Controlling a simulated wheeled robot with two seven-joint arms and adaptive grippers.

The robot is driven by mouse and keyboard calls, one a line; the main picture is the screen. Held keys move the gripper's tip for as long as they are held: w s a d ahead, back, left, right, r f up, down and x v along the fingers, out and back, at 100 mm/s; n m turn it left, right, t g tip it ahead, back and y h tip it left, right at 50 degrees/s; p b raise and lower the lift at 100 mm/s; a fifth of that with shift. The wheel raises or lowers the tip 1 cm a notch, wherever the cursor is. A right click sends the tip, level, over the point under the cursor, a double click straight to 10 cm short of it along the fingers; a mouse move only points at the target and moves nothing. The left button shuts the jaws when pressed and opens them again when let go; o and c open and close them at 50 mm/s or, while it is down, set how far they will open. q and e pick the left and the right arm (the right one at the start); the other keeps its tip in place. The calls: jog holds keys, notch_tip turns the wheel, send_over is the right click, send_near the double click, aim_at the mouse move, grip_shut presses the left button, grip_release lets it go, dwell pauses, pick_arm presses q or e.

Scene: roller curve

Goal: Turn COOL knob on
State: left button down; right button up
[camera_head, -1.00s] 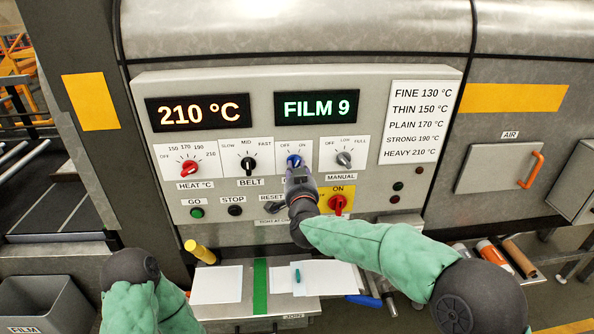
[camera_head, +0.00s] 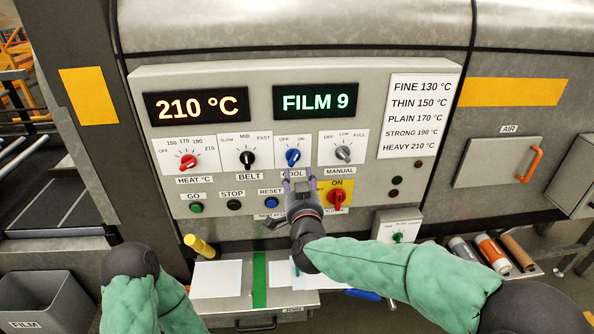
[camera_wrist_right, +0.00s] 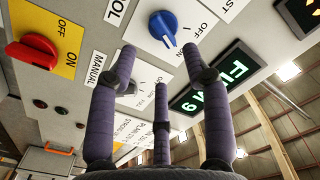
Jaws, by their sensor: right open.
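The blue COOL knob (camera_head: 293,157) sits on its white plate below the FILM 9 display, and it also shows in the right wrist view (camera_wrist_right: 163,25). Its pointer appears turned toward the ON mark on the right. My right gripper (camera_head: 298,178) is just below the knob, apart from it, over the lower part of the COOL label. In the right wrist view the gripper (camera_wrist_right: 160,70) shows its fingers spread with nothing between them. My left gripper is not in view; only part of my left arm shows at lower left.
The red HEAT knob (camera_head: 188,161), black BELT knob (camera_head: 247,159) and grey MANUAL knob (camera_head: 343,154) share the row. A blue RESET button (camera_head: 274,205) and a red ON switch (camera_head: 337,197) are close below. A shelf (camera_head: 220,302) with papers lies underneath.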

jog(key=shift+s+d, duration=0.15)
jog(key=shift+s, duration=0.9)
jog(key=shift+s+d, duration=0.1)
jog(key=shift+s, duration=0.95)
jog(key=s+d+f+n+g+b, duration=0.1)
jog(key=s+d+f+g, duration=0.15)
jog(key=f, duration=1.05)
jog(key=s+d+f+g+b, duration=0.15)
jog(key=f+g, duration=0.25)
jog(key=f, duration=0.9)
jog(key=s+d+f+n+g+b, duration=0.1)
jog(key=s+d+f+g+b, duration=0.15)
jog(key=f, duration=1.05)
jog(key=s+d+f+g+y+b, duration=0.2)
jog(key=s+f+g, duration=0.6)
jog(key=s+f, duration=1.2)
jog(key=s, duration=0.3)
jog(key=shift+s+d+f+g, duration=0.25)
jog(key=shift+f+g, duration=0.05)
jog(key=shift+f, duration=0.1)
